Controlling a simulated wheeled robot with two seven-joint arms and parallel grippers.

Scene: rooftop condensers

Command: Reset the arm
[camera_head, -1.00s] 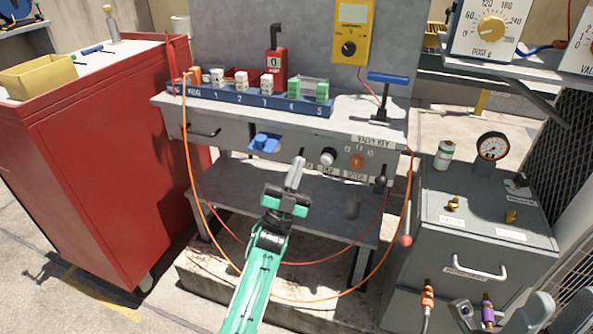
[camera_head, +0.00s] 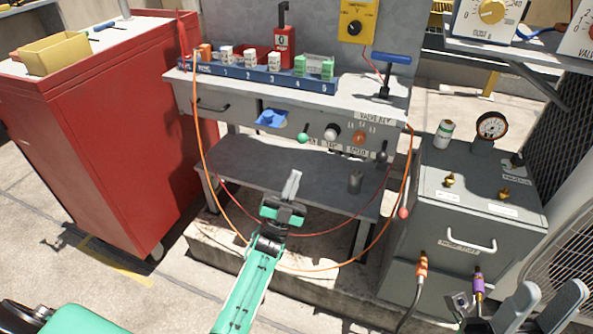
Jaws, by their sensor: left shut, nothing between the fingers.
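My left gripper (camera_head: 292,186) is at the end of the teal arm that rises from the bottom middle. Its grey fingers are together with nothing between them, in front of the bench's lower shelf (camera_head: 255,165). A green knob (camera_head: 303,138) on the bench front is above and beyond the fingertips. My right gripper (camera_head: 545,302) shows at the bottom right corner, partly cut off. Its two grey fingers stand apart with nothing seen between them, near the grey cabinet's lower front.
The bench (camera_head: 350,98) carries a blue rack (camera_head: 262,78) of small blocks and a blue-handled valve key (camera_head: 390,58). A red cabinet (camera_head: 120,130) stands left, a grey gauge cabinet (camera_head: 440,215) right. An orange hose (camera_head: 205,160) loops past the bench front. Open floor lies lower left.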

